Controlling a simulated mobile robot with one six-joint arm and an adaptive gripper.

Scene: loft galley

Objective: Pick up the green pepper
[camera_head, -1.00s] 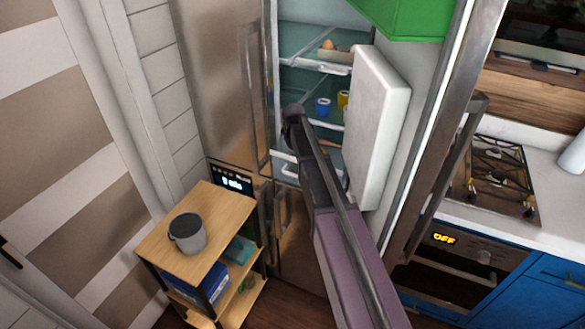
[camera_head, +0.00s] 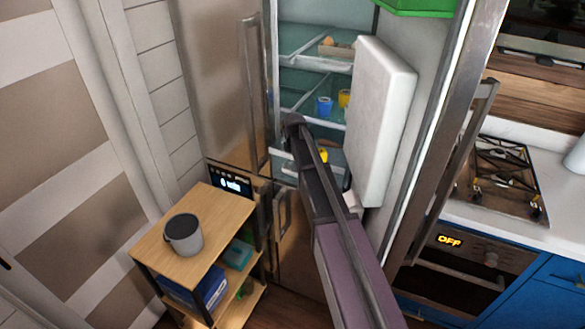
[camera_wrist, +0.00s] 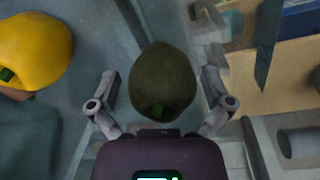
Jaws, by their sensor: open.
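The green pepper (camera_wrist: 163,82), dark olive with a bright green stem, shows in the wrist view between the two fingers of my gripper (camera_wrist: 160,75). The fingers are open, one on either side of it, with a visible gap at the left. I cannot tell how far the pepper lies below the fingertips. In the head view my arm reaches into the open fridge, and it hides the green pepper and my fingers.
A yellow pepper (camera_wrist: 34,50) lies left of the green one. Above are fridge shelves with a blue cup (camera_head: 324,106). A wooden cart (camera_head: 190,278) holds a grey bucket (camera_head: 184,235).

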